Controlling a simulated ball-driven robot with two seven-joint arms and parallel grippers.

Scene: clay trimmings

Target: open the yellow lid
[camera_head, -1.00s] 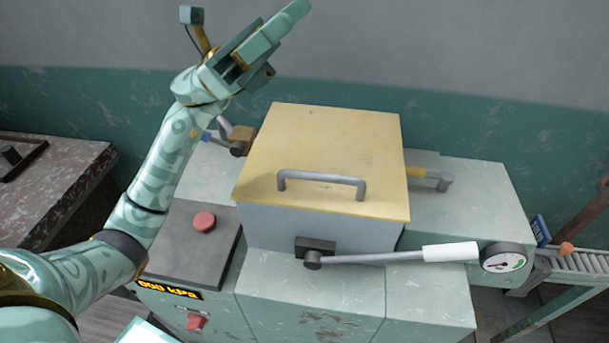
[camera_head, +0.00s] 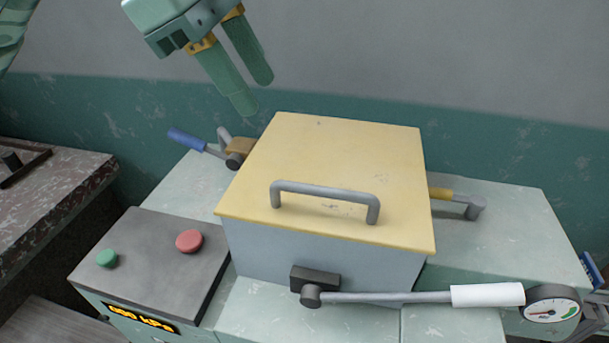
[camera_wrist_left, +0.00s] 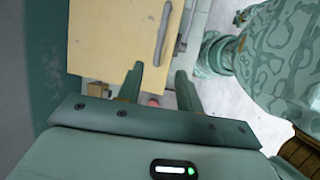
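The yellow lid (camera_head: 340,165) lies flat and shut on a grey-blue box (camera_head: 320,260). A grey bar handle (camera_head: 325,192) stands on its front part. My left gripper (camera_head: 254,93) is open and empty above and behind the lid's back left corner, fingers pointing down to the right, touching nothing. The left wrist view shows its two fingers (camera_wrist_left: 159,69) apart, with the lid (camera_wrist_left: 120,35) and handle (camera_wrist_left: 163,35) beyond them. A lever with a white grip (camera_head: 487,295) lies across the box front from a dark block (camera_head: 315,279). My right gripper is not in view.
A blue-gripped lever (camera_head: 186,140) is left of the box, a yellow-gripped one (camera_head: 442,194) right. A pressure gauge (camera_head: 551,310) is at front right. A grey panel (camera_head: 150,260) carries a red button (camera_head: 189,241) and a green button (camera_head: 107,258). A stone-topped table (camera_head: 50,195) stands left.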

